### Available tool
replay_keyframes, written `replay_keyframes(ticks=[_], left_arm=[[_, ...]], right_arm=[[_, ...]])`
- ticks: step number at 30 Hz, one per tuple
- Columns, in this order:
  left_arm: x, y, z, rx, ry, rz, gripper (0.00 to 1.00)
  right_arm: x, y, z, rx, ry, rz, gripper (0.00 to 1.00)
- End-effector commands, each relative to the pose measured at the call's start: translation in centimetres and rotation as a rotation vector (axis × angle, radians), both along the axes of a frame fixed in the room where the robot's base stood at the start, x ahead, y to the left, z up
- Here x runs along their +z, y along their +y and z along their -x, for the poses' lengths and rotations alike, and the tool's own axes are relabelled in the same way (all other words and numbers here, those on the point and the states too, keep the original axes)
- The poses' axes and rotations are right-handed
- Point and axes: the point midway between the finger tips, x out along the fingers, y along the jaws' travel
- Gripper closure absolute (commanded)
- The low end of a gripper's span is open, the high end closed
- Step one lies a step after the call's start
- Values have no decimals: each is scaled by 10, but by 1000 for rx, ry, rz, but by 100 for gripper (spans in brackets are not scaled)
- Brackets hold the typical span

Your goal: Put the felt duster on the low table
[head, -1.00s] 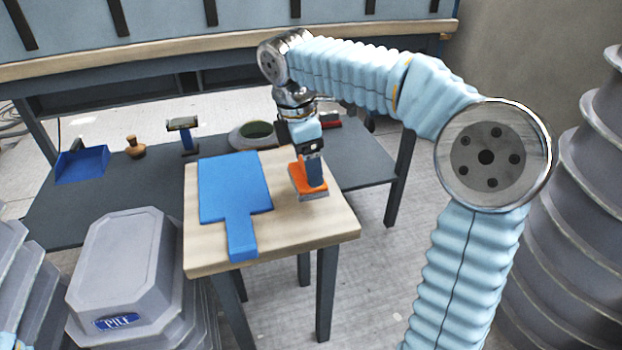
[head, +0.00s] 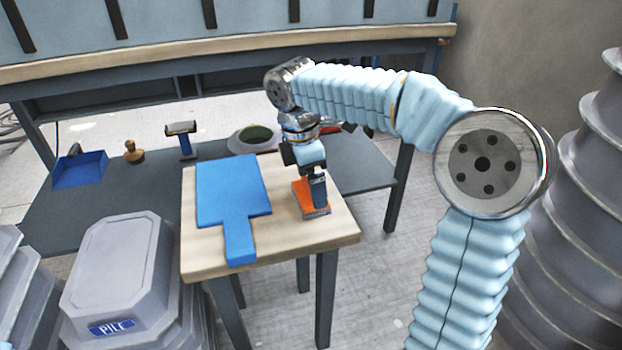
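The felt duster (head: 306,198), an orange block with a grey underside, is at the right part of a small wooden-topped table (head: 290,240). My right gripper (head: 318,190) points down at it from above. A blue-grey finger lies along the duster's right side, and the gripper looks shut on it; the other finger is hidden. The duster's underside is at or very near the wood; I cannot tell whether it touches. My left gripper is not in view.
A flat blue paddle-shaped piece (head: 232,195) lies left of the duster. Behind, a dark bench (head: 95,215) carries a blue dustpan (head: 80,170), a wooden knob (head: 134,152), a blue-handled tool (head: 183,140) and a grey bowl (head: 253,138). Grey moulds (head: 120,270) stand at left, ribbed ones (head: 565,215) at right.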

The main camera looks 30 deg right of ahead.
Motion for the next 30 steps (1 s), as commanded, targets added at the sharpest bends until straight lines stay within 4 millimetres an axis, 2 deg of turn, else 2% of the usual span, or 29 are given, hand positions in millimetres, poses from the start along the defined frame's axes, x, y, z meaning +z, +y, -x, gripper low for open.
replay_keyframes(ticks=[4,7,15,21,25,30], left_arm=[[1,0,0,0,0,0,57],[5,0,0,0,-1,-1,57],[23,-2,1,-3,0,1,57],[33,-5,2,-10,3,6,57],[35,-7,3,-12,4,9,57],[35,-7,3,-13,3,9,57]], right_arm=[[3,0,0,0,-1,0,0],[14,2,-1,1,-1,0,0],[76,10,-3,1,-3,0,0],[110,16,-4,1,-1,0,0],[120,17,-4,1,-1,0,0],[122,17,-4,0,0,0,0]])
